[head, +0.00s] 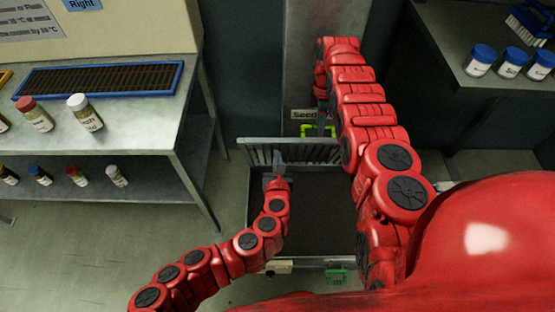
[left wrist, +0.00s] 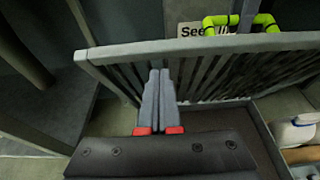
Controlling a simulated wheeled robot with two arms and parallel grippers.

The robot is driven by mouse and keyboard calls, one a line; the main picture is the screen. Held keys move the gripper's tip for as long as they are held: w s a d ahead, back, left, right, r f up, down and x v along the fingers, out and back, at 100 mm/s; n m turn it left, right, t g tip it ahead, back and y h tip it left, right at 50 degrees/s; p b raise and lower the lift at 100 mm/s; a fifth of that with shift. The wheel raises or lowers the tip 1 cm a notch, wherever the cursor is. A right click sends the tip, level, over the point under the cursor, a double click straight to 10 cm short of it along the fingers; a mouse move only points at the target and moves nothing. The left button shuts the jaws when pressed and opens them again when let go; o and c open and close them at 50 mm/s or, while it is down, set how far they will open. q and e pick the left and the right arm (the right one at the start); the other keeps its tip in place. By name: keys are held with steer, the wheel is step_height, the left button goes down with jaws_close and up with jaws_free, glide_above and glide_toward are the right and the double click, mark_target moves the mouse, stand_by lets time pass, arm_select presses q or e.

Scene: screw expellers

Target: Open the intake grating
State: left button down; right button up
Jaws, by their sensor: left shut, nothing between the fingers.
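The intake grating (head: 300,151), a grey barred frame, stands raised and tilted along the far edge of the intake box (head: 250,205). The box below it is open at the top and dark inside. In the left wrist view the grating's top rail (left wrist: 200,46) and bars lie just beyond my left gripper (left wrist: 157,72). Its two fingers are together and empty, close in front of the bars; I cannot tell if they touch. In the head view my left gripper (head: 277,160) is over the box's far part. My right gripper is largely hidden behind its arm, near the green handle.
A bright green handle (head: 308,130) and a partly hidden label sign (head: 303,115) are behind the grating. A metal table (head: 150,135) with jars and a blue-framed grille (head: 100,78) stands left. A bench with blue-lidded jars (head: 481,60) is right. Floor shows left of the box.

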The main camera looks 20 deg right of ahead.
steer(key=shift+o, duration=0.9)
steer(key=shift+s+a, duration=0.1)
steer(key=shift+s, duration=0.05)
steer(key=shift+a+f, duration=0.1)
